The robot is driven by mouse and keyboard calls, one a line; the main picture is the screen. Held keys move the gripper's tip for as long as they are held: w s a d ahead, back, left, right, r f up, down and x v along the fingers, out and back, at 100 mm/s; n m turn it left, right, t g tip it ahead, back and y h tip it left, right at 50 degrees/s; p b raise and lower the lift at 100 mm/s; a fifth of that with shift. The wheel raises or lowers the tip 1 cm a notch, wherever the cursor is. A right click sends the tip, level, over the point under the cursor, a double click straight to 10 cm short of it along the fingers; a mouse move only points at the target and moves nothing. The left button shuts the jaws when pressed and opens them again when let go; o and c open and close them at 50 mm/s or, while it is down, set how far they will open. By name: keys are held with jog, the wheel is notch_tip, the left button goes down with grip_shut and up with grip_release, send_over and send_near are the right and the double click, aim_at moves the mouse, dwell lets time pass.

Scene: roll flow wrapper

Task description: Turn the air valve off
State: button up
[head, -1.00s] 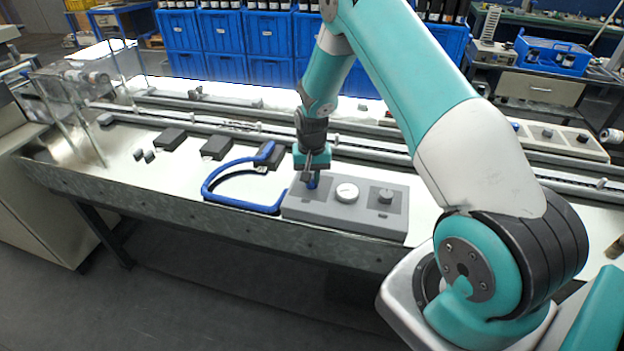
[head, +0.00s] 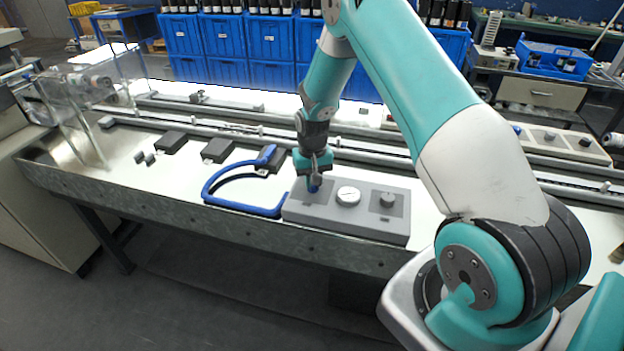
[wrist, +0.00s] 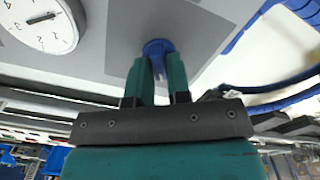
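The air valve is a blue handle (head: 314,188) on the left dark square of a grey panel box (head: 350,224). In the wrist view the blue handle (wrist: 158,47) stands on its grey plate, with its grip part between my two green fingers. My gripper (wrist: 157,66) points down at the panel and its fingers appear closed against both sides of the handle. In the head view my gripper (head: 313,182) hides most of the handle, so its exact angle is hard to read there.
A white round gauge (head: 348,196) sits right of the valve, and a grey knob (head: 387,199) farther right. A blue hose (head: 210,184) curves from the box's left side. Several dark blocks (head: 218,150) lie left. Conveyor rails run behind.

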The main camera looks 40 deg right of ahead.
jog(key=o, duration=0.3)
jog(key=shift+r, duration=0.15)
notch_tip(320, 180, up, 17)
jog(key=b, duration=0.2)
jog(key=shift+b, duration=0.35)
